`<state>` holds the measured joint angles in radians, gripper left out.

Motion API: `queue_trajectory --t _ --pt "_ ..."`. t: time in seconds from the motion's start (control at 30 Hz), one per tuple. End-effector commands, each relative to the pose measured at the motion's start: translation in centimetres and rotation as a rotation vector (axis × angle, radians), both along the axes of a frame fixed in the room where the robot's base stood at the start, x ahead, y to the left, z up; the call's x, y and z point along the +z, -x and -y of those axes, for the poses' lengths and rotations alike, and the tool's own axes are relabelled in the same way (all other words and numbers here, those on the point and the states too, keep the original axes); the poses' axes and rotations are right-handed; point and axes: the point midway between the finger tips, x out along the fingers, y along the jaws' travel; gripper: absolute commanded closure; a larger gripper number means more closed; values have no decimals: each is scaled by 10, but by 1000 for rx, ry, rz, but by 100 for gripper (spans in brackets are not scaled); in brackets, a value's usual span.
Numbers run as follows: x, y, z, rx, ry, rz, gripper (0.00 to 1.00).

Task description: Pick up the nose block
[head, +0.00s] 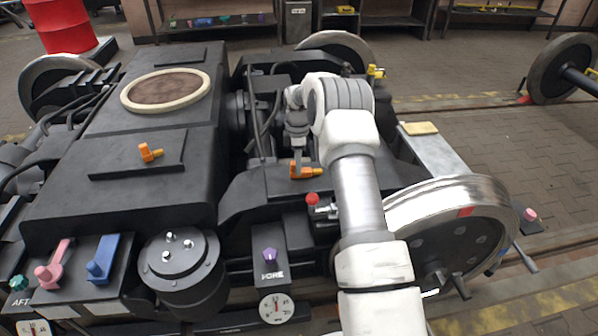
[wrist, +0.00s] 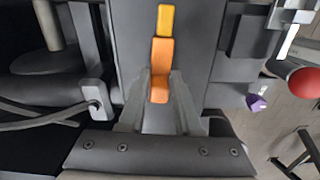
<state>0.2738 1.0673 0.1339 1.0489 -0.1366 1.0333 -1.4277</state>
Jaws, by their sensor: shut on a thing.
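An orange block with a yellow nose (head: 308,171), which fits the nose block, is at my gripper (head: 297,168) over the dark frame in the head view. In the wrist view the fingers of my gripper (wrist: 160,88) are shut on its orange lower end, with the yellow nose (wrist: 165,20) pointing up the picture. I cannot tell whether the block touches the frame below. A similar orange block with a yellow end (head: 149,153) lies on the raised black plate at the left, apart from my gripper.
A red-knobbed lever (head: 312,199) stands close to my gripper, also in the wrist view (wrist: 304,82). A purple knob (head: 270,255) is in front. Pink (head: 52,265) and blue (head: 103,260) handles are at front left. A steel wheel (head: 450,225) is at right.

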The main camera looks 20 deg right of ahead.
Motion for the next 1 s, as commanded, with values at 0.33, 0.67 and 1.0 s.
queue_trajectory --t 0.33,0.67,1.0 --pt "0 0 0 0 0 1 100" --pt "20 0 0 0 1 2 100" --pt "55 20 4 -1 0 0 100"
